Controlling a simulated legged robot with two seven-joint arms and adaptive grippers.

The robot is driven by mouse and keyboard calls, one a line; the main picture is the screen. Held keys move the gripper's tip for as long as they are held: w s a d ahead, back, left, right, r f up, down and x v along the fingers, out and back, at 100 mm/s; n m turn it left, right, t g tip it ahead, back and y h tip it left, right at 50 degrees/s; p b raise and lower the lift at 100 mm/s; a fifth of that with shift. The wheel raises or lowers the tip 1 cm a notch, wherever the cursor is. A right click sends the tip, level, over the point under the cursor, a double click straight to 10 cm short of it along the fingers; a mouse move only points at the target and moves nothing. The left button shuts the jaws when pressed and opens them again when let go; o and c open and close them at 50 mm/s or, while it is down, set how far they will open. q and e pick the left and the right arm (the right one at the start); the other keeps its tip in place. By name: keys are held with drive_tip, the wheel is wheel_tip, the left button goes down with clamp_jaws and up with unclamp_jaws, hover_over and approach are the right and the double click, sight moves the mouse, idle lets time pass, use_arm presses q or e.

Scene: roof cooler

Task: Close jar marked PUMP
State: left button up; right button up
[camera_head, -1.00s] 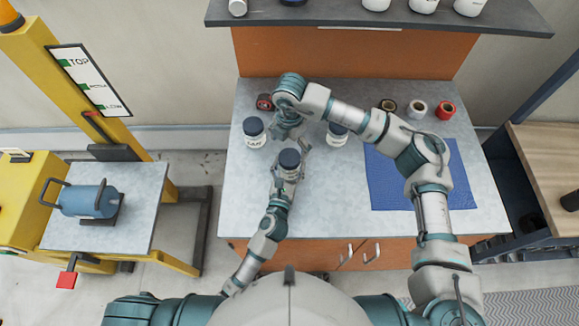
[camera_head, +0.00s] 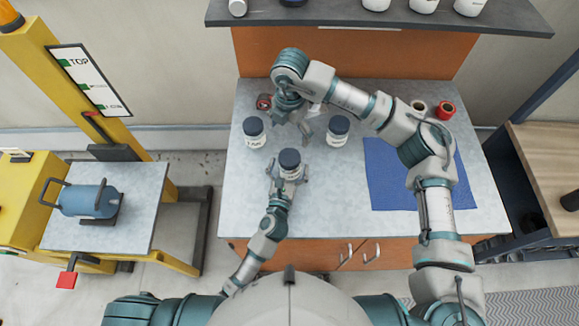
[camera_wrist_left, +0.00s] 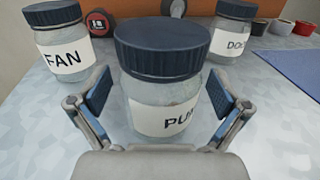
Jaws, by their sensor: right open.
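The PUMP jar (camera_head: 291,173) is a clear jar with a white label, partly readable in the left wrist view (camera_wrist_left: 165,118). Its dark blue lid (camera_head: 289,158) sits level on top, also in the left wrist view (camera_wrist_left: 162,48); I cannot tell how tight it is. The jar stands upright on the table. My right gripper (camera_head: 294,124) is open and empty, behind and above the jar, apart from the lid.
A lidded FAN jar (camera_head: 254,132) stands left of my right gripper and another lidded jar (camera_head: 338,131) stands right of it. A red tape measure (camera_head: 264,102), tape rolls (camera_head: 446,109) and a blue mat (camera_head: 388,180) are on the table (camera_head: 330,215). The table front is clear.

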use_arm(q)
drive_tip(key=v, duration=1.2)
idle(0.5)
